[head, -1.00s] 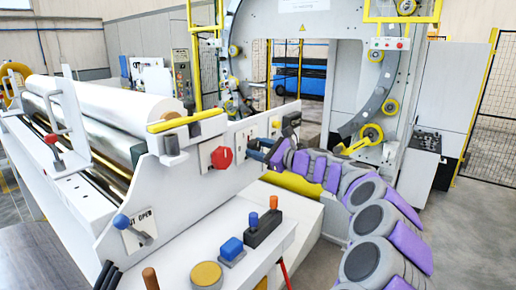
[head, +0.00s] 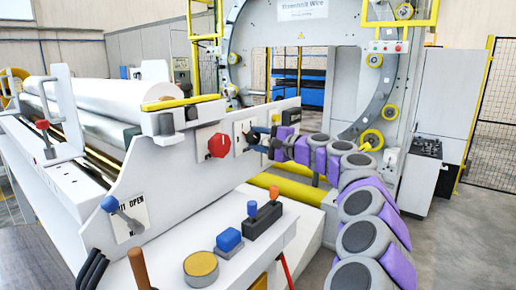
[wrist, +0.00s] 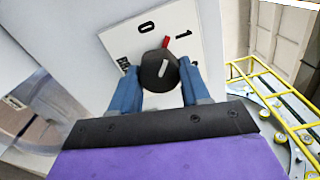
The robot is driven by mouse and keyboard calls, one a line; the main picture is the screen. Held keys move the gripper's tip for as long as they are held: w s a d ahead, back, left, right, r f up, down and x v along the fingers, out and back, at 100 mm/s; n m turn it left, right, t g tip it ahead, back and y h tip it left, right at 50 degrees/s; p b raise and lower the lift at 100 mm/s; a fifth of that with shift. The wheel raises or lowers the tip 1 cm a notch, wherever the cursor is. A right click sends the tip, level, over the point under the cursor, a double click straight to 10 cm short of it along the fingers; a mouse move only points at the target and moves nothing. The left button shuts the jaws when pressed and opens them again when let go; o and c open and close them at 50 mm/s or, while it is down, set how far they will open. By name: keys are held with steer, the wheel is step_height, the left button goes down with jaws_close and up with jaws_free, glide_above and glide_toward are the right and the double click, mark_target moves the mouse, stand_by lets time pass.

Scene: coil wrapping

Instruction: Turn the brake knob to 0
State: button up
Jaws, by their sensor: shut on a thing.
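The brake knob (wrist: 160,70) is black with a white line and a red pointer tip. It sits on a white plate (wrist: 115,40) marked 0 and 1. The red tip points between the 0 and the 1. My gripper (wrist: 160,85) is shut on the knob, with one blue finger on each side. In the head view my gripper (head: 262,137) is at the white plate (head: 241,130) on the machine's side panel, and the knob is mostly hidden by the fingers.
A red octagonal knob (head: 219,145) is on the same panel, just left of the plate. A blue-tipped lever (head: 110,204) is lower left. A console with a yellow button (head: 201,264), a blue button (head: 228,240) and small levers (head: 263,212) stands in front. A large ring machine (head: 235,60) stands behind.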

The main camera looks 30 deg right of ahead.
steer(key=n+b, duration=0.1)
steer(key=n, duration=0.1)
steer(key=f+n+b, duration=0.1)
steer(key=n+b, duration=0.1)
steer(key=shift+a+r+n+b, duration=0.1)
steer(key=shift+n+b, duration=0.65)
steer(key=shift+n, duration=0.45)
steer(key=shift+r+n+b, duration=0.2)
steer(key=shift+n+b, duration=0.15)
steer(key=shift+n, duration=0.35)
steer(key=o, duration=1.1)
steer(key=shift+w+d+r, duration=0.1)
steer(key=shift+d, duration=0.1)
steer(key=shift+c, duration=0.2)
steer(key=shift+r, duration=0.1)
